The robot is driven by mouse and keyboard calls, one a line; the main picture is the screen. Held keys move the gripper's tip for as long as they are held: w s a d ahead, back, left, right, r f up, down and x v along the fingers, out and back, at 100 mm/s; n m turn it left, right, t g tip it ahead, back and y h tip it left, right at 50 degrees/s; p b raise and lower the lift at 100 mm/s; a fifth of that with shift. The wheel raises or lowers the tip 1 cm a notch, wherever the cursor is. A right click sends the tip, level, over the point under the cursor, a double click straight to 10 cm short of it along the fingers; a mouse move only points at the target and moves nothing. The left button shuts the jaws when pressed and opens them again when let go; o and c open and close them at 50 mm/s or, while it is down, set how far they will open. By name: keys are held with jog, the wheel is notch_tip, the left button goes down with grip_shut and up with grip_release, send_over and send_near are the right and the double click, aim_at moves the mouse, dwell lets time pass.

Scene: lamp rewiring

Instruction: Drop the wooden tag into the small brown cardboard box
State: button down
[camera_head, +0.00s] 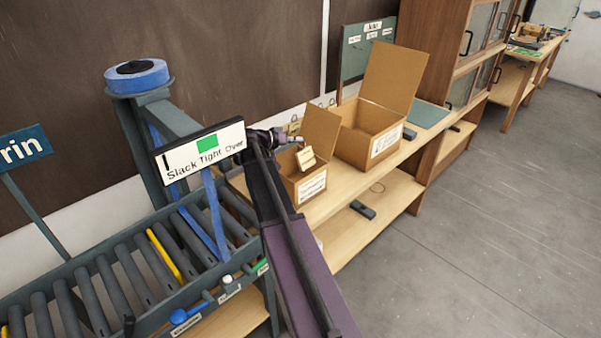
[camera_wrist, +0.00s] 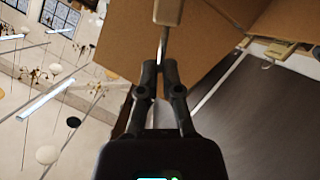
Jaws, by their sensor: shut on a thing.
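The wooden tag (camera_head: 306,157) is a small pale piece with faint markings. My gripper (camera_head: 294,141) is shut on it and holds it over the open small brown cardboard box (camera_head: 310,187). In the wrist view, the two dark fingertips (camera_wrist: 160,72) close on a thin piece at the tag's end, and the pale tag (camera_wrist: 168,12) reaches past the top edge. The small box has a white label in front and a raised rear flap (camera_head: 320,131). Its inside is mostly hidden. Brown cardboard (camera_wrist: 212,45) fills much of the wrist view behind the tag.
A larger open cardboard box (camera_head: 352,148) stands to the right on the wooden bench (camera_head: 398,155). A roller conveyor (camera_head: 120,280) and a "Slack Tight Over" sign (camera_head: 185,161) stand to the left. A green board (camera_head: 354,60) rises behind the large box. Floor at right is clear.

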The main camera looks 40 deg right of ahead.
jog(key=shift+f, duration=0.3)
jog(key=c, duration=0.7)
grip_release()
jog(key=shift+r, duration=0.15)
